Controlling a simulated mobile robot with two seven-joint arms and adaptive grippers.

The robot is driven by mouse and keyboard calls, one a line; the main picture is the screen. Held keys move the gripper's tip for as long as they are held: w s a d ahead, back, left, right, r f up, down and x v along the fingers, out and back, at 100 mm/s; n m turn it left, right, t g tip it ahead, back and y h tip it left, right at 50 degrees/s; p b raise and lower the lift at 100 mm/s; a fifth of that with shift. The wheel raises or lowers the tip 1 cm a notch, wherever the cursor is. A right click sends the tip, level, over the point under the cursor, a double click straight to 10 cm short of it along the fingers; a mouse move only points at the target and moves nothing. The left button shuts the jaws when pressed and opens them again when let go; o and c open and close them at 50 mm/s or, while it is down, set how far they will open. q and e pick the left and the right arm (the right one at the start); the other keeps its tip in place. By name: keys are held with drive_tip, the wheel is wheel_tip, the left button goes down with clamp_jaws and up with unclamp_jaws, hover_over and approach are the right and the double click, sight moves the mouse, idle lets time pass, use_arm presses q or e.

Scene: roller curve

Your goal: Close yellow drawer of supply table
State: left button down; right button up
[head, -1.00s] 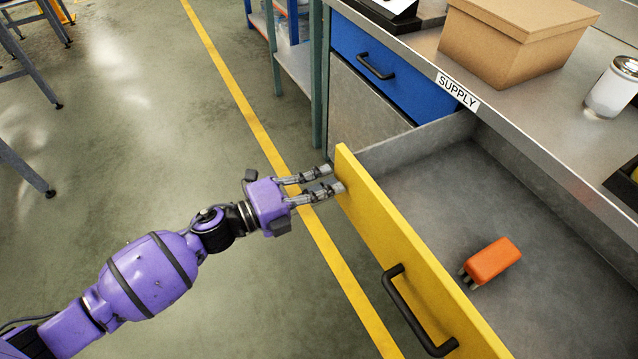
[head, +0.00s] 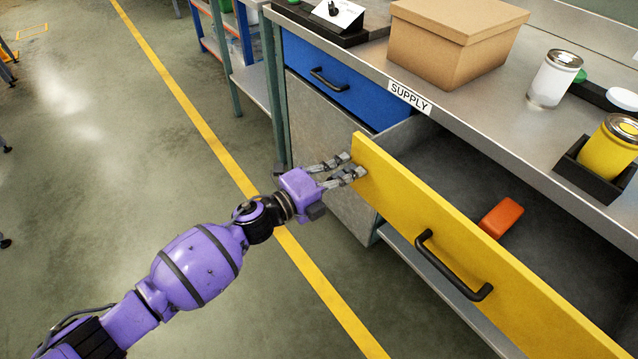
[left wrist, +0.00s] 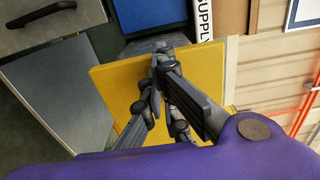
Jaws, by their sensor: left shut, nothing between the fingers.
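The yellow drawer (head: 400,197) of the supply table (head: 480,112) stands open, its yellow front pulled out from the table. A black bar handle (head: 450,266) is on its front. An orange block-like object (head: 501,218) lies inside on the grey drawer floor. My left gripper (head: 352,169) is at the left end of the yellow front, fingertips touching or very close to it. In the left wrist view its fingers (left wrist: 160,60) are together in front of the yellow panel, with nothing between them. My right gripper is in neither view.
A blue drawer (head: 335,82) is shut at the left of the table. On top stand a cardboard box (head: 445,50), a white can (head: 553,80) and a yellow can (head: 607,148) in a black tray. Open floor lies to the left.

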sight(396, 142)
use_arm(q)
drive_tip(key=b+x, duration=0.3)
drive_tip(key=x, duration=1.1)
drive_tip(key=shift+w+d+f+b, duration=0.15)
drive_tip(key=shift+w+d+b, duration=0.1)
drive_tip(key=shift+b, duration=0.15)
drive_tip(key=shift+w+d, duration=0.45)
drive_tip(key=shift+d, duration=0.1)
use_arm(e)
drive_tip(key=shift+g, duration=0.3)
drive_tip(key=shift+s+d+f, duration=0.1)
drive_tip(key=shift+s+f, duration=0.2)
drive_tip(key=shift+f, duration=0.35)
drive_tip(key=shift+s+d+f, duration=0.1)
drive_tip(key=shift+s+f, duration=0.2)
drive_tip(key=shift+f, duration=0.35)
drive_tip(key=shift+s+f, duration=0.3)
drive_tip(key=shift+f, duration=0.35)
use_arm(q)
drive_tip(key=shift+a, duration=0.1)
